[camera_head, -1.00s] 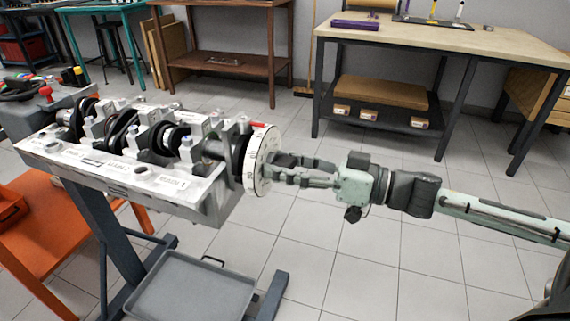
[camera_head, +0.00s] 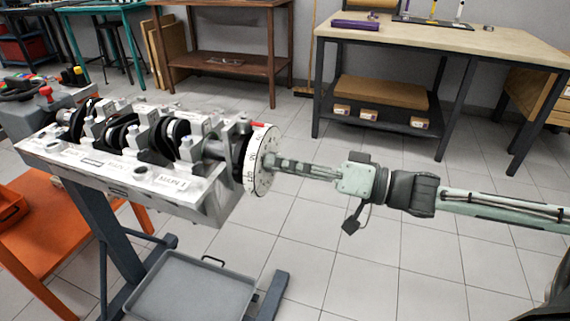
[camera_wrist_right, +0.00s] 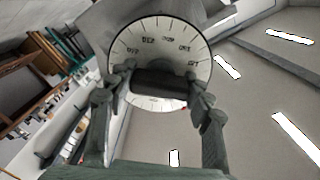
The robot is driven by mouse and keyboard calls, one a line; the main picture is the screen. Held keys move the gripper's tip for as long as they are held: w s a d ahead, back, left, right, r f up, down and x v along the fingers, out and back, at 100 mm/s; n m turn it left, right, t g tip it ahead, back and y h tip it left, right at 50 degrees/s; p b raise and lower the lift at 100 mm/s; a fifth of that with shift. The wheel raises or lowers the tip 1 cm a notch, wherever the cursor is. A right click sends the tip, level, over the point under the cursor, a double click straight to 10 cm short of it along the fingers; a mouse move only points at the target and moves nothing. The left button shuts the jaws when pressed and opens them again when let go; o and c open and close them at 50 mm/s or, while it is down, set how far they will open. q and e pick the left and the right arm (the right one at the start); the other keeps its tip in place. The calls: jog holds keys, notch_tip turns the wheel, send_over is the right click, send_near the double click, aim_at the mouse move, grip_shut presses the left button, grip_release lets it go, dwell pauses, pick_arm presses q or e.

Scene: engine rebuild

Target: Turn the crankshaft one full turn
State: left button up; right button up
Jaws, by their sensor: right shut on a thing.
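The crankshaft (camera_head: 215,148) lies along a pale engine block (camera_head: 205,197) on a stand, its dark throws showing between the bearing caps. A white degree wheel (camera_head: 262,170) is on its right end, with a red pointer (camera_head: 257,125) at the top. My right gripper (camera_head: 273,162) reaches level from the right to the wheel's face. In the right wrist view, the fingers of that gripper (camera_wrist_right: 160,88) are closed on a dark hub piece (camera_wrist_right: 162,82) in front of the marked wheel (camera_wrist_right: 198,58). The wheel's numbers appear upside down there. My left gripper is not in view.
A grey drip tray (camera_head: 190,290) sits low under the block. An orange cart (camera_head: 60,235) stands at the left. A workbench (camera_head: 440,45) and a brown shelf table (camera_head: 225,62) stand behind. The tiled floor around my right arm is clear.

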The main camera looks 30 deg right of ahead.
jog(key=o, duration=1.2)
jog(key=shift+c, duration=0.2)
jog(key=shift+d, duration=0.1)
jog(key=shift+s+d+f, duration=0.1)
jog(key=shift+s+d, duration=0.3)
jog(key=shift+s, duration=0.1)
jog(key=v, duration=1)
jog(key=shift+s+d, duration=0.15)
jog(key=shift+s, duration=0.1)
jog(key=shift+w, duration=0.1)
